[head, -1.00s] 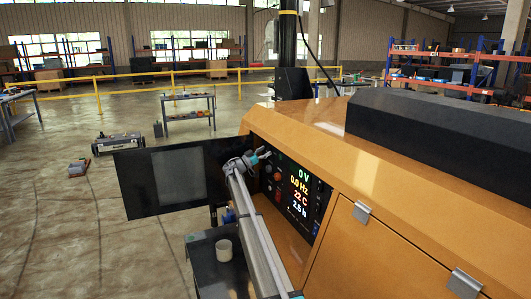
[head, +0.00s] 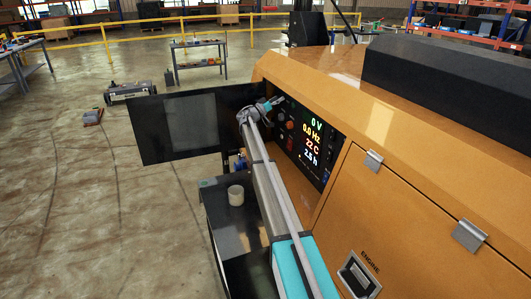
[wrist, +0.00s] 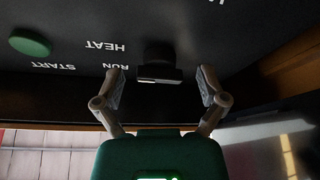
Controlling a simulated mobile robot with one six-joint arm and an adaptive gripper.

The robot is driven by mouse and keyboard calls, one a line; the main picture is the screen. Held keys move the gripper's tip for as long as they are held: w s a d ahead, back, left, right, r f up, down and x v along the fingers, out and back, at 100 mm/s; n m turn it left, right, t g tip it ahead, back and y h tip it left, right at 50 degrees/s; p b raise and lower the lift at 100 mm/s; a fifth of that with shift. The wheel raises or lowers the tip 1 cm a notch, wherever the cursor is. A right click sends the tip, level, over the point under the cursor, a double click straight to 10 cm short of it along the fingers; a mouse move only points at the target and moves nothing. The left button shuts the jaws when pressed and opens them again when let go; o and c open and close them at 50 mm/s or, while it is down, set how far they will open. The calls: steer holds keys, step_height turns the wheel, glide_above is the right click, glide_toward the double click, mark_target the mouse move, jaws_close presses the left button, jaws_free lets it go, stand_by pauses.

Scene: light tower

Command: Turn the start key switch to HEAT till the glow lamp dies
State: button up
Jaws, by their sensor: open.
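The key switch (wrist: 158,68) is a black knob with a pale-edged bar on the dark panel, near the upside-down RUN, HEAT and START labels in the wrist view. Its bar lies level across the picture. My gripper (wrist: 160,86) is open, one finger on each side of the knob, with gaps showing on both sides. In the head view my gripper (head: 277,101) is at the left end of the control panel (head: 291,141), and the switch cannot be made out there. I cannot tell which part is the glow lamp.
A round green part (wrist: 30,42) sits on the panel beside the labels. The lit display (head: 313,135) reads 0 V, 0.0 Hz, 22 C, 2.5 h. An open black door (head: 190,122) stands left of the panel.

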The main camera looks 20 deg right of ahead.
steer(key=s+a+n+t+y+p, duration=0.25)
steer(key=a+n, duration=0.35)
steer(key=n, duration=0.3)
steer(key=s+a+n+t+y+p, duration=0.2)
steer(key=s+a+n+y+p, duration=0.15)
steer(key=a+n, duration=0.45)
steer(key=s+f+m+g+y, duration=0.1)
steer(key=s+f+y, duration=0.1)
steer(key=s, duration=0.5)
steer(key=s+a+f+m+g+y, duration=0.1)
steer(key=s+f+g+y, duration=0.1)
steer(key=s+f, duration=0.3)
steer(key=s+a+f+m+g+y+p, duration=0.1)
steer(key=s+f, duration=0.2)
steer(key=s, duration=0.6)
steer(key=shift+a+f+y, duration=0.15)
steer(key=shift+a+y, duration=0.1)
steer(key=shift+y, duration=0.15)
stand_by(0.8)
steer(key=shift+g, duration=0.25)
steer(key=shift+s, duration=0.1)
